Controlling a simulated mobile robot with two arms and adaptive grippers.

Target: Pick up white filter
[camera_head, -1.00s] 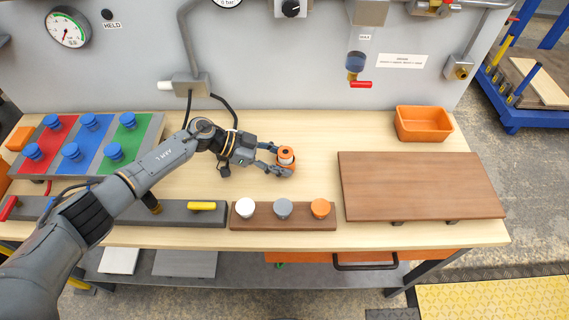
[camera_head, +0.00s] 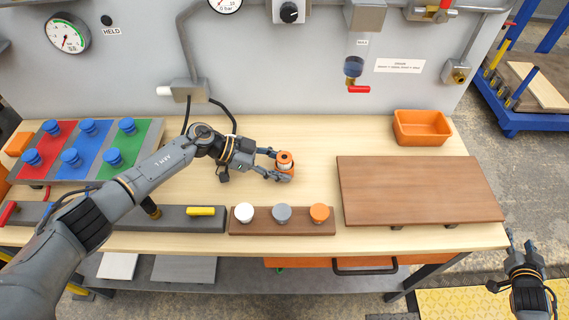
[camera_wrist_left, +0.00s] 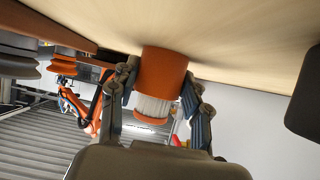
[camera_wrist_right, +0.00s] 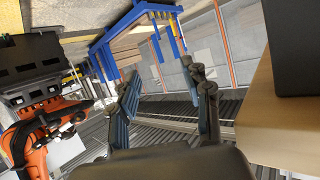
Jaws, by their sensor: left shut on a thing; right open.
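An orange-and-white cylinder (camera_head: 284,159) with a ribbed white middle stands upright near the middle of the bench. It also shows in the left wrist view (camera_wrist_left: 160,78). My left gripper (camera_head: 278,170) is shut on it, with one finger on each side. I cannot tell whether its base touches the bench. A white round-topped piece (camera_head: 244,212) sits at the left of a brown wooden rack. A grey one (camera_head: 282,214) and an orange one (camera_head: 319,212) sit beside it. My right gripper (camera_head: 519,244) is open and empty, off the bench's front right corner.
A brown board (camera_head: 420,188) lies on the bench's right side, with an orange bin (camera_head: 422,127) behind it. A red, blue and green panel with several blue knobs (camera_head: 88,128) is at the left. Bare bench lies between my left gripper and the board.

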